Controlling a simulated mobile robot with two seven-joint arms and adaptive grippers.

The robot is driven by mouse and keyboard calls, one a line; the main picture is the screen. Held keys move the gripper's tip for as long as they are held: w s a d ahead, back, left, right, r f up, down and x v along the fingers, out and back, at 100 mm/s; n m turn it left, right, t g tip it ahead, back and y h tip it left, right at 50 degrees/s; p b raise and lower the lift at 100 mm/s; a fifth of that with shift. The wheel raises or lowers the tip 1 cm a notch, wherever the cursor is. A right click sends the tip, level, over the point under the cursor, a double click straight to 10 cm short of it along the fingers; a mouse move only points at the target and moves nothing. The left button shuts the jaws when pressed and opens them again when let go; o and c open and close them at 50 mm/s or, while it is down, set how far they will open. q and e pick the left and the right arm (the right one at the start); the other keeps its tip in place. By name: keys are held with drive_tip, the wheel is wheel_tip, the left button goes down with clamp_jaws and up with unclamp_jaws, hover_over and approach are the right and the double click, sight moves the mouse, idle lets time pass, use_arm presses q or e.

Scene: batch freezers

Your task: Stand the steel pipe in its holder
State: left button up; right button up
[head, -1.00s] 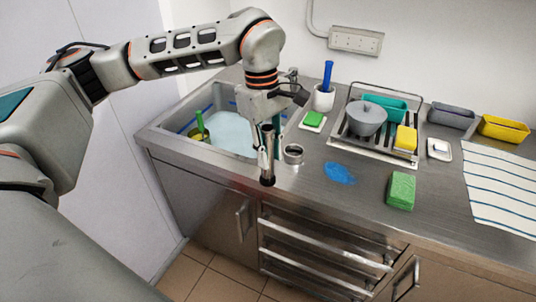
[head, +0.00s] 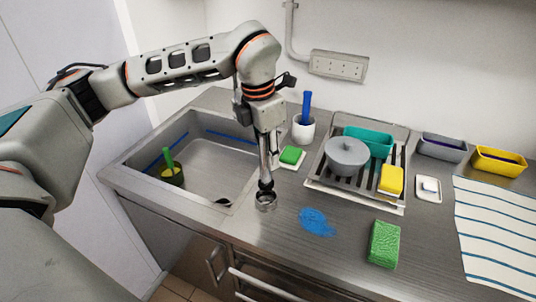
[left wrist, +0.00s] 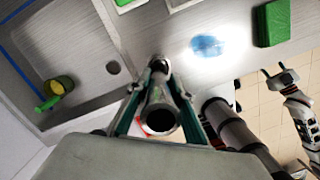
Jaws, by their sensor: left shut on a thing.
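The steel pipe (head: 264,160) is upright in my left gripper (head: 271,153), which is shut on it. Its dark lower end is at the mouth of the holder (head: 265,202), a short steel cup on the counter by the sink's right edge. I cannot tell whether the end is inside the cup or just above it. In the left wrist view the pipe (left wrist: 161,118) shows its open top end, between the fingers of the left gripper (left wrist: 160,88). My right gripper (left wrist: 278,78) shows small at the right of that view, apparently open and empty, away from the counter.
The sink (head: 200,165) lies left of the holder, with a green-handled brush in a cup (head: 171,172). A green sponge on a dish (head: 291,156), a white cup with a blue brush (head: 303,128) and a draining rack (head: 350,197) stand behind and right. A blue spill (head: 317,222) lies close by.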

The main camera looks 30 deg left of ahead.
sight(268, 175)
use_arm(q)
drive_tip(key=shift+s+f, duration=0.2)
drive_tip(key=shift+f, duration=0.9)
drive_tip(key=shift+w+f, duration=0.1)
drive_tip(key=shift+f, duration=1.55)
drive_tip(key=shift+f+b, duration=0.65)
drive_tip(key=o, duration=0.7)
